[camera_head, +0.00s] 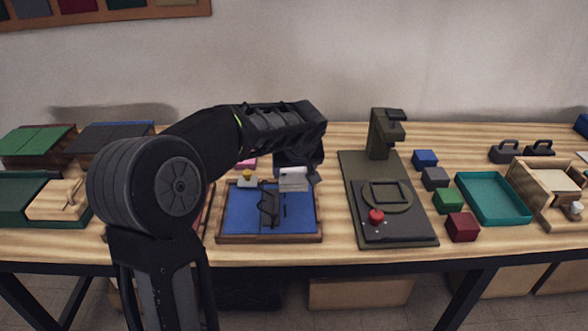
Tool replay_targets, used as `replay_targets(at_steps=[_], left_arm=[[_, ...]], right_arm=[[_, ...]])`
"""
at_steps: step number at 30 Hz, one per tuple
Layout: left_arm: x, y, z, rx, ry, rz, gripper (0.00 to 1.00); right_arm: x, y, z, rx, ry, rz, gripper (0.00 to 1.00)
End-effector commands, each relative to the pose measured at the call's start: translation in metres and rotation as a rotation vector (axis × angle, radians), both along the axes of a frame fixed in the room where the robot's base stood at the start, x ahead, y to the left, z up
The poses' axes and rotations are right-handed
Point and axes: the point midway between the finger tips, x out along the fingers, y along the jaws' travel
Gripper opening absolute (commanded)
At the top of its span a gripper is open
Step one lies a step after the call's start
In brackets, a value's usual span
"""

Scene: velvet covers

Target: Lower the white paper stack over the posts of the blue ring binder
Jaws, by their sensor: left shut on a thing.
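The blue ring binder (240,217) lies open and flat in a wooden-edged tray on the table, at the middle of the view. Dark thin parts, perhaps its posts or their shadow, show near its centre. The white paper stack (293,182) is small in the view, at the binder's far right part. My left gripper (296,168) is shut on the stack, reaching in from the left and pointing down. I cannot tell how high the stack is above the binder or whether it touches the posts. My right gripper is out of view.
Right of the binder stands an olive press-like device (386,135) on a dark base with a red knob (376,216). Coloured blocks and a teal tray (492,197) lie farther right. My left arm covers part of the table left of the binder.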

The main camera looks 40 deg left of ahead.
Motion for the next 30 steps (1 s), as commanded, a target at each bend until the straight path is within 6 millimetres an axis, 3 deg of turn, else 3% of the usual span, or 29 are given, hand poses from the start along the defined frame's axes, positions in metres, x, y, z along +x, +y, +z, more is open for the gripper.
replay_targets(at_steps=[11, 30], left_arm=[[0.0, 0.0, -0.007, 0.001, -0.001, 0.0, 0.0], [0.0, 0.0, -0.041, 0.0, 0.0, 0.0, 0.0]], right_arm=[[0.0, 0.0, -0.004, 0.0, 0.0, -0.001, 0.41], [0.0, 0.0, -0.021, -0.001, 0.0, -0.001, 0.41]])
